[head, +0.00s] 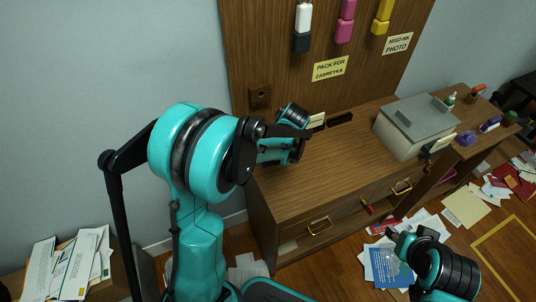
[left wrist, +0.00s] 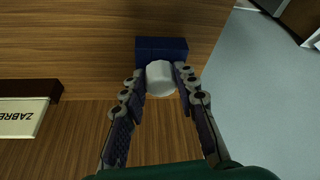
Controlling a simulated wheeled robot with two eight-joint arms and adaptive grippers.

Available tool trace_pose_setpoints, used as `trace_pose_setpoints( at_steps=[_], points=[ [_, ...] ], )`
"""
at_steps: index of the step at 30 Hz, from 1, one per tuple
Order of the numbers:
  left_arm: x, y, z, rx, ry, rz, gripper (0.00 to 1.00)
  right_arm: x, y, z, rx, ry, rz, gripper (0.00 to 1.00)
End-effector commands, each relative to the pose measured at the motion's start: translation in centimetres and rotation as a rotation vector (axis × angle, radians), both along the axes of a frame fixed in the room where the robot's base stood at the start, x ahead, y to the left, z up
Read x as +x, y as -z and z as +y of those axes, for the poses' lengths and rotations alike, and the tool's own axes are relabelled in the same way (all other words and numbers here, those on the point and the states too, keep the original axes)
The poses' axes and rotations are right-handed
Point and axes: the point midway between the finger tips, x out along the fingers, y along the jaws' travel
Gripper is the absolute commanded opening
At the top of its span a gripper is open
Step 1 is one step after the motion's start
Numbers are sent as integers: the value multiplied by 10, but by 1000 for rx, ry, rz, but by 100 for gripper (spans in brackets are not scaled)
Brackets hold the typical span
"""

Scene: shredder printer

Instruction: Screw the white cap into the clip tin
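A white cap (left wrist: 160,78) sits between the fingertips of my left gripper (left wrist: 161,80) in the left wrist view, and the fingers close against its sides. A dark blue block (left wrist: 161,48) is right beyond the cap; I cannot tell whether it is the clip tin or whether the cap touches it. In the head view my left gripper (head: 300,132) is over the left end of the wooden desk (head: 345,150), and my own arm hides the cap and the block there. My right gripper (head: 405,240) is low at the right, over the floor and away from the desk; its finger opening is unclear.
A grey printer-like box (head: 415,125) stands on the right of the desk, with small bottles beyond. A dark holder with a cream sign (left wrist: 22,110) is near the left gripper. Papers (head: 395,265) litter the floor at right. The desk's middle is clear.

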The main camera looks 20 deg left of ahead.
Motion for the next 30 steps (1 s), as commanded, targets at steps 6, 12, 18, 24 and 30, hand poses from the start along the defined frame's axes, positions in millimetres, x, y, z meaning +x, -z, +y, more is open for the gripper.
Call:
trace_pose_setpoints(
  at_steps=[6, 12, 18, 24, 30],
  points=[
    [0, 2, 0, -4, 21, 0, 0, 0, 1, 0, 0, 0, 0, 40],
    [-3, 2, 2, -4, 285, -1, 0, 0, 1, 0, 0, 0, 0, 40],
    [-5, 2, 3, -4, 564, -1, 0, 0, 2, 0, 0, 0, 0, 40],
    [-5, 2, 2, -4, 680, 2, 0, 0, 2, 0, 0, 0, 0, 40],
    [-6, 4, 2, -5, 677, 3, 42, 0, 4, 0, 0, 0, 0, 40]
  ],
)
